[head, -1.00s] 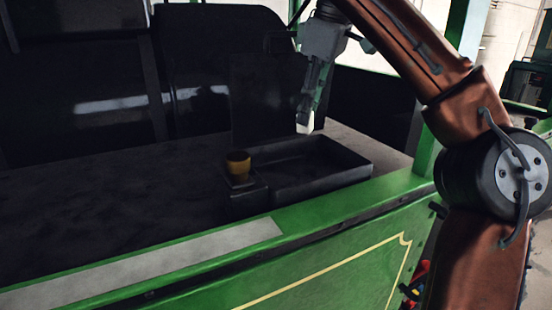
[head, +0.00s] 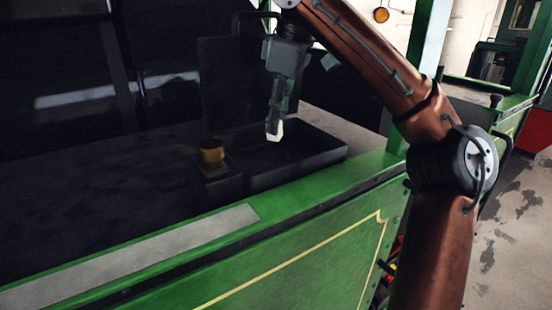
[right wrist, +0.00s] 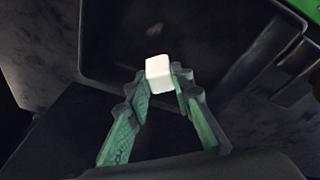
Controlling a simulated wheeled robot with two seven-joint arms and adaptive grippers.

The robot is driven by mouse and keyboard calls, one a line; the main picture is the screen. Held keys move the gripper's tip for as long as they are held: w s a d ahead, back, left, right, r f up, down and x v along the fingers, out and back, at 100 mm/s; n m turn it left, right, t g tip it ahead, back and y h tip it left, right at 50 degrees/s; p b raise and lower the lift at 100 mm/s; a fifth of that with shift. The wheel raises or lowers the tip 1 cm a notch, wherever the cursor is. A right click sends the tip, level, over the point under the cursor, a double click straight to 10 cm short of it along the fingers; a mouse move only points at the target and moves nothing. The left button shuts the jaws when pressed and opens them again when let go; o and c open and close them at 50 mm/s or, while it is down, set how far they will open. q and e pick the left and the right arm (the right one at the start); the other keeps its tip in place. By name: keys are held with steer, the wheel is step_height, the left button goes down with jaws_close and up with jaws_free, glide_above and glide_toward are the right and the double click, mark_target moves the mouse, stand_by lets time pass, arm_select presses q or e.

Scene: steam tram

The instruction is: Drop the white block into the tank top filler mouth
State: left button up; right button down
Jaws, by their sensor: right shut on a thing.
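The white block (head: 274,130) is held between the fingertips of my right gripper (head: 277,116), which points down. The block also shows in the right wrist view (right wrist: 159,73), pinched at the finger ends. A dark, rectangular open-topped box (head: 318,160), which looks like the tank top filler mouth, lies below the block. The block appears over its opening, but its exact height is hard to tell. In the right wrist view the box's dark inside (right wrist: 120,45) lies behind the block. My left gripper is not in view.
A brass cup-shaped piece (head: 212,151) stands on a dark block at the box's left corner. A dark upright panel (head: 222,90) rises behind the box. A green ledge (head: 300,205) runs along the front. The dark top at left (head: 90,190) is clear.

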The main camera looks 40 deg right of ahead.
steer(key=shift+s+d+r, duration=0.1)
steer(key=shift+s+r, duration=0.05)
steer(key=shift+s, duration=0.45)
steer(key=shift+s+r, duration=0.15)
steer(key=shift+s, duration=0.45)
steer(key=c, duration=2)
jaws_free()
steer(key=shift+s, duration=0.2)
steer(key=shift+c, duration=0.2)
steer(key=o, duration=0.3)
steer(key=shift+w+f, duration=0.15)
steer(key=shift+w, duration=0.6)
steer(key=shift+o, duration=0.6)
steer(key=shift+w, duration=0.2)
steer(key=shift+s, duration=0.6)
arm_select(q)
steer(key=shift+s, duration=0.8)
arm_select(e)
steer(key=v, duration=0.7)
steer(key=shift+r, duration=0.35)
